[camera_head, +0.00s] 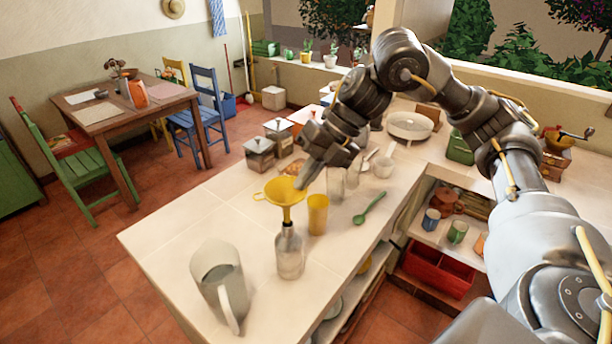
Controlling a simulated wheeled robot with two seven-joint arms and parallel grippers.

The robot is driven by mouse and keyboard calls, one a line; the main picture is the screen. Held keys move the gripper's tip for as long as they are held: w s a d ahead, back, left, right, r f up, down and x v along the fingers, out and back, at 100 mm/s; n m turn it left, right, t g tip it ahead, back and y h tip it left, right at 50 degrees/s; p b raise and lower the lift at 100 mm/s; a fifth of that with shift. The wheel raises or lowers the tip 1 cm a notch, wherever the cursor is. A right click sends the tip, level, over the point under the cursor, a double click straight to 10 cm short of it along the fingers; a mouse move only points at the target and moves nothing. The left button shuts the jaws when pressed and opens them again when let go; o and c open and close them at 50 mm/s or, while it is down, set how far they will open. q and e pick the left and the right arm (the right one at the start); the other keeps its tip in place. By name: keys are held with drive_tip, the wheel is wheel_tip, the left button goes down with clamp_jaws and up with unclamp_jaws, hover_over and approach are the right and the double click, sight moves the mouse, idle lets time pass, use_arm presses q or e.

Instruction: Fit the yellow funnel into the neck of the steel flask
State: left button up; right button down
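The yellow funnel (279,191) is upright, wide mouth up, with a small tab on its left. Its spout points down at the neck of a narrow-necked flask (290,258). The flask stands on the counter and looks shiny and partly see-through, more like glass than plain steel. The spout meets the dark neck in the picture; I cannot tell how deep it sits. My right gripper (305,178) comes from above right, its fingertips at the funnel's right rim, and looks shut on it. My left gripper is out of view.
A grey jug (218,278) stands left of the flask. A yellow cup (317,214) is close on its right, with a green spoon (369,208) beyond. Canisters (259,153) and clear glasses (336,182) stand behind. The counter's left part is clear.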

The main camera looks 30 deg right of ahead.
drive_tip(key=shift+f+b, duration=1.3)
drive_tip(key=shift+f, duration=1.15)
idle(2.0)
drive_tip(key=c, duration=2.1)
unclamp_jaws()
drive_tip(key=shift+c, duration=0.2)
drive_tip(key=o, duration=0.5)
drive_tip(key=p+v, duration=0.2)
drive_tip(key=v, duration=0.9)
drive_tip(key=shift+s, duration=0.1)
